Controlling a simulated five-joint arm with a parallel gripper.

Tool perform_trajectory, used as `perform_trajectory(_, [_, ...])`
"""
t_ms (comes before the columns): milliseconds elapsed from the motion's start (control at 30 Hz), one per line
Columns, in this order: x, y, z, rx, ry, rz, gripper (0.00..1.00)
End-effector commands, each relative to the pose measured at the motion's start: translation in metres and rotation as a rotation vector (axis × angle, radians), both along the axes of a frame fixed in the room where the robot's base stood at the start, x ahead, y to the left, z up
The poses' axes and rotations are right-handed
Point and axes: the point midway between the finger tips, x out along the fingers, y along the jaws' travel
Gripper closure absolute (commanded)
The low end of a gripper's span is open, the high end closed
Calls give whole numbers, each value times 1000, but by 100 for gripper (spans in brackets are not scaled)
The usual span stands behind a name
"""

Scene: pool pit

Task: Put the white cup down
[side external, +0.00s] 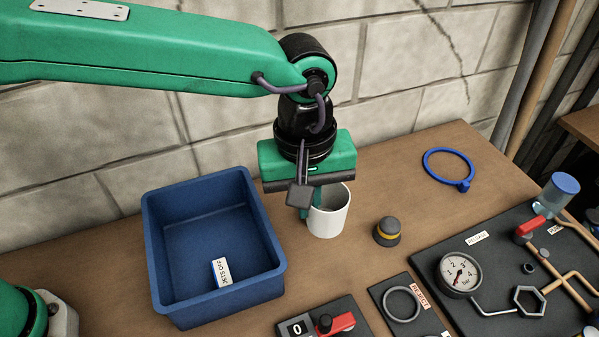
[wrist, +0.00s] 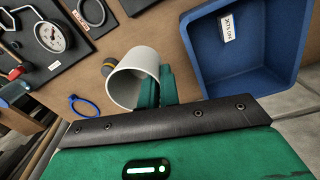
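The white cup (side external: 330,216) is upright in the side view, right of the blue bin and below my gripper. My gripper (side external: 309,207) points down and is shut on the left wall of the cup. In the wrist view, one green finger of my gripper (wrist: 158,91) is inside the cup (wrist: 128,66) and the other is outside against its wall. The cup looks empty apart from the finger. The cup's base is close to the wooden table (side external: 440,195); I cannot tell whether it touches.
A blue bin (side external: 277,268) holding a small white labelled block (side external: 221,271) stands left. A dark knob with a yellow band (side external: 387,232) is close right of the cup. A blue ring (side external: 447,168), a gauge panel (side external: 480,240) and a red switch (side external: 336,324) lie around. Table behind the knob is clear.

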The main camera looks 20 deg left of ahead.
Motion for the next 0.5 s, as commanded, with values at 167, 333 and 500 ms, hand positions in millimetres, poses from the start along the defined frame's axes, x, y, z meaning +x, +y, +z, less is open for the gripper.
perform_trajectory(167, [39,-10,-12,1,0,48,100])
perform_trajectory(333, [73,-15,-25,1,2,92,100])
perform_trajectory(500, [106,-17,-40,0,1,133,100])
